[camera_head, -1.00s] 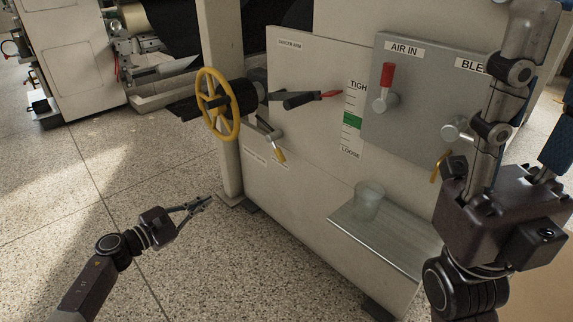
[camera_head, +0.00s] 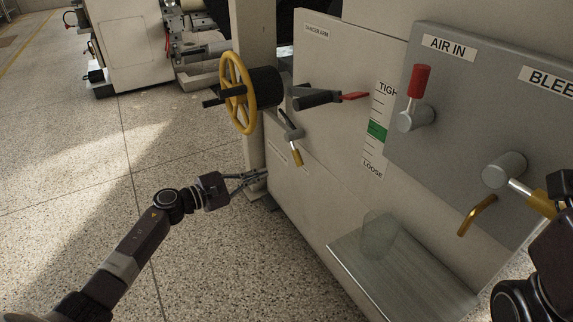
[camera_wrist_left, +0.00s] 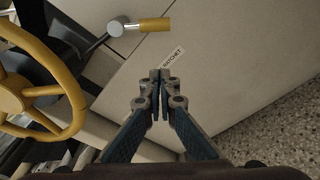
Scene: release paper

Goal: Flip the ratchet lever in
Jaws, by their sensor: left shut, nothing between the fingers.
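The ratchet lever (camera_head: 291,140) is a short grey arm with a yellow grip. It points down and slightly right from a pivot on the machine's side, below the yellow handwheel. In the left wrist view its yellow grip (camera_wrist_left: 154,25) lies across the top, above a label (camera_wrist_left: 173,58) that reads RATCHET. My left gripper (camera_head: 262,175) is low and left of the grip, pointing at the machine. Its fingertips (camera_wrist_left: 160,76) are together and empty, apart from the lever. Part of my right arm shows at the lower right; its fingers are not clear.
The yellow handwheel (camera_head: 236,92) stands above left of the lever. A dark arm with a red tip (camera_head: 353,96) points at the tight-loose scale (camera_head: 377,131). The grey valve panel (camera_head: 440,130) and a metal shelf with a clear cup (camera_head: 379,236) are to the right.

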